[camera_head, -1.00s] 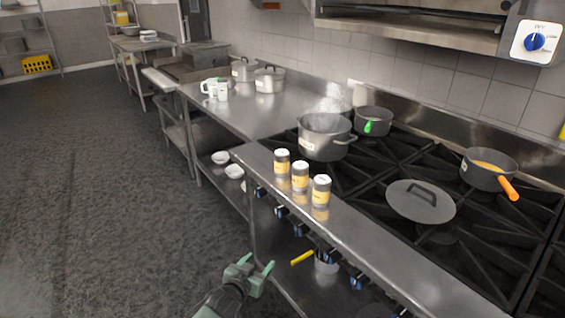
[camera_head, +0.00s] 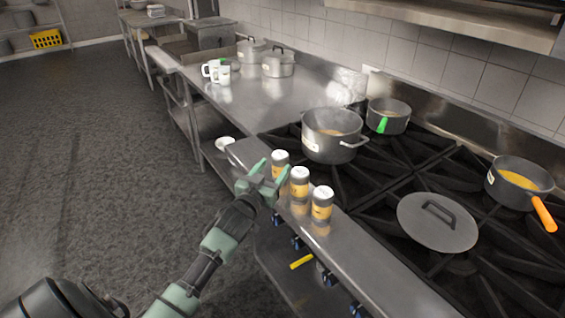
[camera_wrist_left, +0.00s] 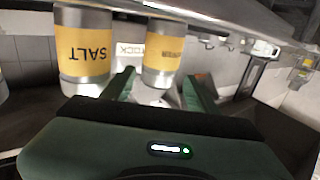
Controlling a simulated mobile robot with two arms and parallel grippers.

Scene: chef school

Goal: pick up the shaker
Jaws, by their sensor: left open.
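Three shakers with pale lids and yellow labels stand upright in a row on the steel ledge in front of the stove. They are the left shaker (camera_head: 280,157), the middle shaker (camera_head: 299,182) and the right shaker (camera_head: 322,204). My left gripper (camera_head: 269,172) is open at the left shaker, its fingers partly hiding it. The left wrist view is upside down. There, one shaker (camera_wrist_left: 163,55) with an unreadable label appears in line with the gap between the fingers, and a shaker marked SALT (camera_wrist_left: 84,52) is beside them. Contact cannot be told. My right gripper is not in view.
A pot (camera_head: 332,137) stands just behind the shakers on the stove. A lid (camera_head: 437,222) and two pans, one orange-handled (camera_head: 519,184) and one green-handled (camera_head: 388,117), are farther right. White mugs (camera_head: 222,72) stand on the counter. The floor at left is clear.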

